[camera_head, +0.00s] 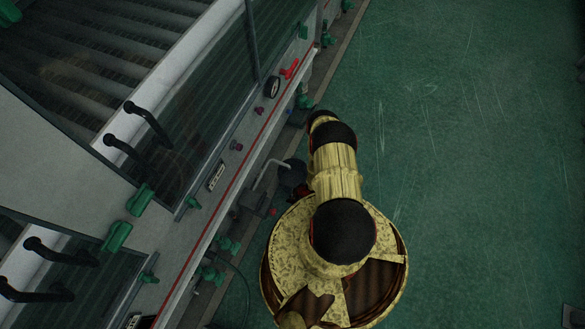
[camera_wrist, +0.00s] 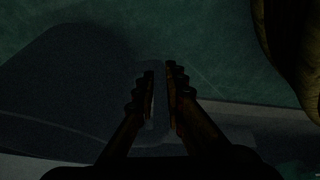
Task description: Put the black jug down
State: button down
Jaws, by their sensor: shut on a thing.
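In the wrist view my gripper (camera_wrist: 160,70) has its two fingers close together. A thin grey strip between them looks like the handle of the black jug (camera_wrist: 70,85). The jug seems to be the large, smooth dark shape on the left, but the picture is too dim to trace its outline surely. Green floor shows beyond it. In the head view my arm reaches away along the machine's side and hides the fingers. I cannot pick out the jug surely there. Whether its base touches anything is not visible.
A long grey machine (camera_head: 175,235) with glass panels, black handles (camera_head: 148,122), green knobs and a red lever (camera_head: 289,69) stands left of my arm. Pipes and valves (camera_head: 228,244) sit low along its side. The green floor (camera_head: 470,150) on the right is clear.

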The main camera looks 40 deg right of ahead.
notch_tip(320, 180, down, 2)
jog(key=shift+b, duration=0.3)
jog(key=shift+r, duration=0.1)
jog(key=c, duration=1.9)
grip_release()
